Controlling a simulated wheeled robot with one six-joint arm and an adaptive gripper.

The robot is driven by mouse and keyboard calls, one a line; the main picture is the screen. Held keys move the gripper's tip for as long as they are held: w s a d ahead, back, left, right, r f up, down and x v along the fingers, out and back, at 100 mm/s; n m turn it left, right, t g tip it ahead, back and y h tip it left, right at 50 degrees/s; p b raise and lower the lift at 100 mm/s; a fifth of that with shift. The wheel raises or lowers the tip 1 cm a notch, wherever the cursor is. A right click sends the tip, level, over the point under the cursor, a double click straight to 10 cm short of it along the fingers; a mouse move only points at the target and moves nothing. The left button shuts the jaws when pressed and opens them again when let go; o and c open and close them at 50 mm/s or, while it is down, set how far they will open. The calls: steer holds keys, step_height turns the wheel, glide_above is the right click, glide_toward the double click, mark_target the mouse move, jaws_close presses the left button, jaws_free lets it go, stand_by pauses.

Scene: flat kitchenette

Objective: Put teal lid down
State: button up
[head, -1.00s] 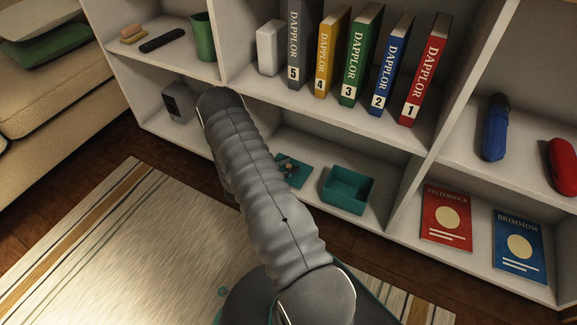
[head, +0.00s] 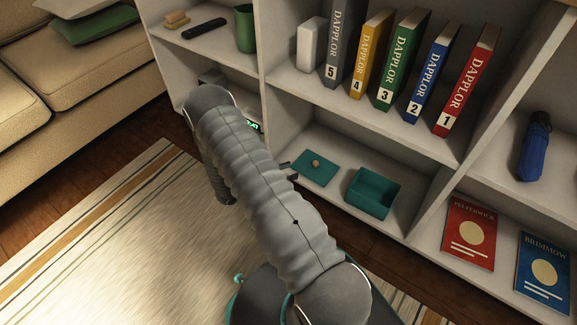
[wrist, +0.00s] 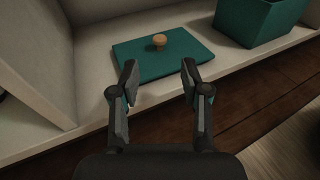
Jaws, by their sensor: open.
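The teal lid (head: 312,170) lies flat on the bottom shelf, with a small round tan knob (wrist: 159,40) on top. In the wrist view the lid (wrist: 150,58) is just beyond my fingertips. My gripper (wrist: 161,80) is open and empty, its two fingers apart in front of the lid and clear of the knob. A teal open box (head: 373,192) stands on the same shelf, right of the lid.
The bottom shelf (wrist: 95,40) has a wall at its left and a front edge above a dark wooden floor. Several numbered books (head: 400,60) stand on the shelf above. A red book (head: 468,235) and a blue book (head: 543,272) are further right. A rug (head: 120,240) covers the floor.

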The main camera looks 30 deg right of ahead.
steer(key=s+a+r+m+g+y, duration=0.1)
steer(key=s+a+r+m+y, duration=0.15)
steer(key=r, duration=0.55)
steer(key=s+a+r+m+g+y, duration=0.15)
steer(key=r+m, duration=0.25)
steer(key=r, duration=0.4)
steer(key=s+a+r+m+y, duration=0.1)
steer(key=s+r+m+y, duration=0.2)
steer(key=r, duration=0.5)
steer(key=s+a+r+m+t+y, duration=0.8)
steer(key=s+a+r, duration=0.6)
steer(key=r, duration=0.4)
steer(key=shift+s+a+t+y, duration=0.25)
steer(key=shift+s+t+y, duration=0.1)
steer(key=shift+s+y, duration=0.2)
